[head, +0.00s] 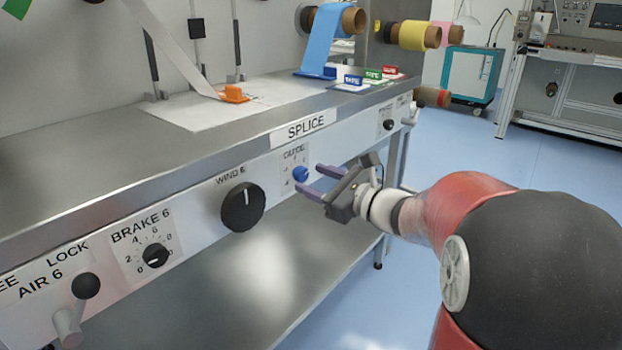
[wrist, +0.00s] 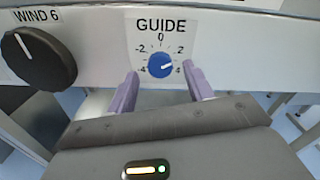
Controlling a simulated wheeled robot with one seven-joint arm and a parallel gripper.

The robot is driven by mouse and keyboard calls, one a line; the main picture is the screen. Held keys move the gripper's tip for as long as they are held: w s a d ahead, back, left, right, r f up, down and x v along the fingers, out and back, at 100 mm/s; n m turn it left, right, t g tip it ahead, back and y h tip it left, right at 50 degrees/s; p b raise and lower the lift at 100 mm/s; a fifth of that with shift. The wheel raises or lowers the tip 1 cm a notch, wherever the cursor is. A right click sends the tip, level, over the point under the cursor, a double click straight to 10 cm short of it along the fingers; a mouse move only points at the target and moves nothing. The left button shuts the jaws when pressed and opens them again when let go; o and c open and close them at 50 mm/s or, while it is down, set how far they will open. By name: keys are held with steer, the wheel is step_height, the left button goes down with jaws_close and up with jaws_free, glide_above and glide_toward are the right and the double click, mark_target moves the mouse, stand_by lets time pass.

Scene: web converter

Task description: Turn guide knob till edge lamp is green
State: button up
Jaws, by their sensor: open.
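The guide knob is small, round and blue, on the GUIDE plate of the bench's front panel. It shows in the wrist view (wrist: 161,64) and in the head view (head: 300,174). Its light pointer mark points right, toward the 4. My gripper (head: 309,178) is open in front of the knob. In the wrist view its two purple fingers (wrist: 160,72) stand to the left and right of the knob with gaps, and I cannot tell how far their tips reach beside it. I cannot make out the edge lamp in either view.
The large black WIND 6 knob (head: 243,206) sits left of the guide plate and also shows in the wrist view (wrist: 38,52). The BRAKE 6 knob (head: 155,256) and the AIR 6 lever (head: 86,286) are further left. A small black knob (head: 388,125) is to the right.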

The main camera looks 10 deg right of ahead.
steer(key=v, duration=0.6)
steer(key=shift+w, duration=0.1)
stand_by(1.1)
steer(key=n+g+h+b, duration=0.3)
steer(key=n+g+b, duration=0.45)
steer(key=n, duration=2.45)
glide_toward(305, 172)
steer(key=w+g+p, duration=0.1)
steer(key=p, duration=0.1)
steer(key=b+x, duration=0.1)
steer(key=x, duration=0.7)
steer(key=shift+w+a+f, duration=0.15)
steer(key=shift+a+f, duration=0.05)
steer(key=shift+a, duration=0.1)
